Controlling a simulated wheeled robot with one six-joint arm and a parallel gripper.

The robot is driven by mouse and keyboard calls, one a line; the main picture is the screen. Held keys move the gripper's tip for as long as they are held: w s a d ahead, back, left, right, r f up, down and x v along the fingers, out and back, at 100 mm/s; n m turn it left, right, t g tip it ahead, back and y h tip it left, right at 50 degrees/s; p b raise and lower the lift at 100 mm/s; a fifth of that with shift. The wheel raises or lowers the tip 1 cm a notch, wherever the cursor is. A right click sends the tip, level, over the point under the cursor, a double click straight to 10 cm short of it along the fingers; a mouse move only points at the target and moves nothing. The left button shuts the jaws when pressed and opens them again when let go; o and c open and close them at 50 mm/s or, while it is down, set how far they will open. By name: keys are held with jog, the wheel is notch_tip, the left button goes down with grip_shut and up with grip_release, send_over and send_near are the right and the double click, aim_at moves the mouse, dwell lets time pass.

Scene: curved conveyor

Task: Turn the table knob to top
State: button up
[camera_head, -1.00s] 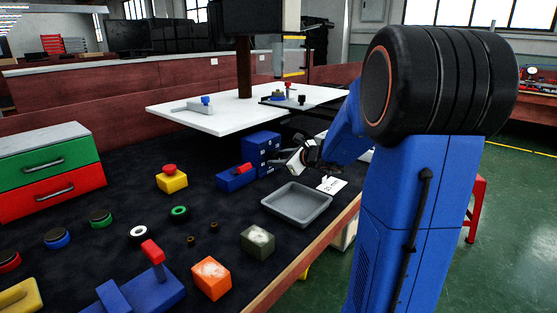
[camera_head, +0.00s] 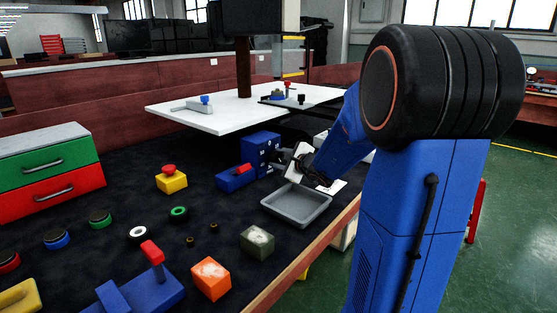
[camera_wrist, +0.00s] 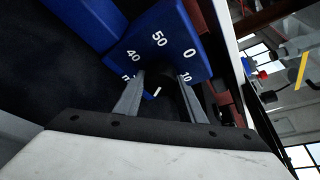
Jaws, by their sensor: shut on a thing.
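A blue dial box (camera_head: 258,143) with white numbers stands on the dark table, left of my gripper (camera_head: 279,160) in the head view. In the wrist view, the box face (camera_wrist: 172,40) shows 40, 50, 0 and 10 around a black knob (camera_wrist: 168,90) with a short white mark. My gripper (camera_wrist: 160,84) is shut on the knob, with one grey finger on each side of it. The fingers and the dark shading hide part of the knob and the lower numbers. In the head view my gripper's body hides the knob.
A grey tray (camera_head: 297,222) lies just below my gripper, near the table's front edge. A blue block with a red switch (camera_head: 237,178) stands left of the dial box. A white raised table (camera_head: 225,122) is behind. Several buttons and blocks lie farther left.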

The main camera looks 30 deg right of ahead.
dwell(0.3)
jog(key=o, duration=1)
jog(key=shift+o, duration=0.2)
jog(key=a+v, duration=0.1)
jog(key=v, duration=1.6)
jog(key=shift+s+d, duration=0.25)
jog(key=shift+d, duration=0.2)
